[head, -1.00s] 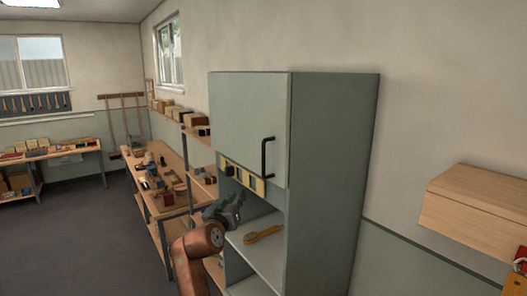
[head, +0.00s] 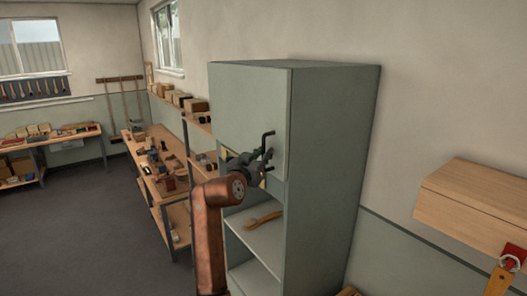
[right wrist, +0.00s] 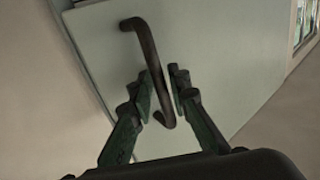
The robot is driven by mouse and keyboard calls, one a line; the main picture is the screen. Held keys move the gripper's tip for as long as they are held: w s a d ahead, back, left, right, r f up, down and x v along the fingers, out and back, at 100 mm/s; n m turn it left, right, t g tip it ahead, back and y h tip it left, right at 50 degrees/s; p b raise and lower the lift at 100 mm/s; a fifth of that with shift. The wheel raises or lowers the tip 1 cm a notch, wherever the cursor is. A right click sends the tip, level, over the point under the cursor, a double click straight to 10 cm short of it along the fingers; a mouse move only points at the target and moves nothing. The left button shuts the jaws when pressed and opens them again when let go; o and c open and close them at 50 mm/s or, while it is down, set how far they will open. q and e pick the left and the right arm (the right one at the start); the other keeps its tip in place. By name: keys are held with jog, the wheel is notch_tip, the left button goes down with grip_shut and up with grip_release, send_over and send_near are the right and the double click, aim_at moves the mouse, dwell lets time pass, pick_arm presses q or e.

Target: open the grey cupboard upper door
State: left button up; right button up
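The grey cupboard's upper door (head: 245,100) is shut in the head view. Its dark bar handle (head: 266,137) is upright near the door's right edge. The door (right wrist: 220,70) and handle (right wrist: 148,55) also show in the right wrist view. My right gripper (head: 264,161) is at the lower part of the handle. In the right wrist view its two fingers (right wrist: 160,82) are parted, one on each side of the bar, with a gap at least on the right. Whether the left finger touches the bar is unclear. My left gripper is out of view.
Below the door is an open shelf (head: 262,243) with a wooden-handled brush (head: 263,220). A workbench (head: 160,190) with several items stands left of the cupboard. A wooden box (head: 478,205) is on the right wall. Floor at left is clear.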

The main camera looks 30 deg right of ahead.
jog(key=shift+c, duration=0.2)
grip_shut()
dwell(0.4)
